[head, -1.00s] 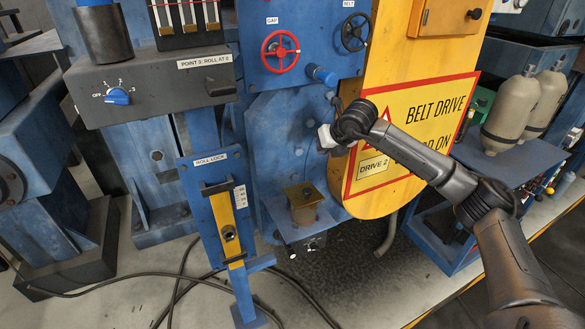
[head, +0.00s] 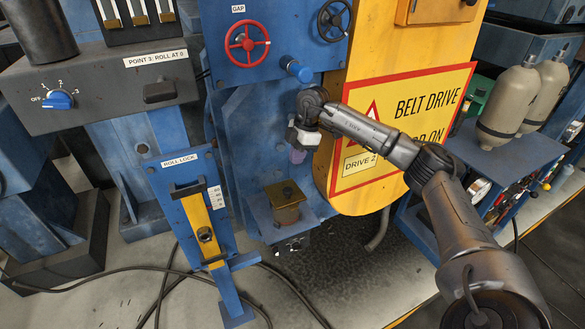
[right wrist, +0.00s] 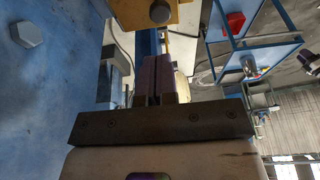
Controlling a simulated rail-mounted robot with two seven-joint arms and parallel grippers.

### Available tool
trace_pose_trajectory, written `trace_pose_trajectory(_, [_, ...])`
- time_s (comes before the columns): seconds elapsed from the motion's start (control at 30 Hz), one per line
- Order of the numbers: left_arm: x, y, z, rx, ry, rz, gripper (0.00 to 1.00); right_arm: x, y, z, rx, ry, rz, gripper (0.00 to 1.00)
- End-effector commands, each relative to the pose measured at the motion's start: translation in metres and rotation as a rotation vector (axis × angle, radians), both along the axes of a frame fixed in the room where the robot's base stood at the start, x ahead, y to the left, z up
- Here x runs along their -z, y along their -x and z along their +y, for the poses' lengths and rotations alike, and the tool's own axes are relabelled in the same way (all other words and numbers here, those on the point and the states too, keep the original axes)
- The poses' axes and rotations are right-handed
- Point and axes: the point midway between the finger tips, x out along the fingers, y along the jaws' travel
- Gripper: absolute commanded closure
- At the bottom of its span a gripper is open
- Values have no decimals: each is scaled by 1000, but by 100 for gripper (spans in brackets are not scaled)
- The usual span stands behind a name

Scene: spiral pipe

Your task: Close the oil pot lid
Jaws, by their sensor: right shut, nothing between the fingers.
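The oil pot (head: 286,213) is a small brass-coloured pot on a blue shelf at the foot of the machine. Its square brass lid (head: 284,193) shows a small dark knob; whether it sits fully down is hard to tell. My right gripper (head: 297,156) is above the pot and slightly to its right, pointing down, apart from it. In the right wrist view its purple-grey fingers (right wrist: 158,78) are together and hold nothing. A brass-yellow part with a dark knob (right wrist: 160,12), seemingly the pot, shows just beyond them. My left gripper is out of view.
The blue roll-lock post (head: 180,172) with a yellow slide stands left of the pot. The yellow belt-drive guard (head: 355,198) is close on the right. A red handwheel (head: 247,44) and a blue knob (head: 297,70) are above. Cables lie on the floor.

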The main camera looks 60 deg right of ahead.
Motion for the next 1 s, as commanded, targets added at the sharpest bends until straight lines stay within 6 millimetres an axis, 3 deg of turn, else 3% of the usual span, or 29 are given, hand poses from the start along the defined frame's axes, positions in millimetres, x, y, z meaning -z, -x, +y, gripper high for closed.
trace_pose_trajectory(0.5, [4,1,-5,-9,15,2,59,73,-11,18,-1,0,1,100])
trace_pose_trajectory(0.7, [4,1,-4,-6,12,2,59,85,-13,21,-2,0,0,100])
trace_pose_trajectory(1.0, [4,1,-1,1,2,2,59,87,-14,22,-2,1,-1,100])
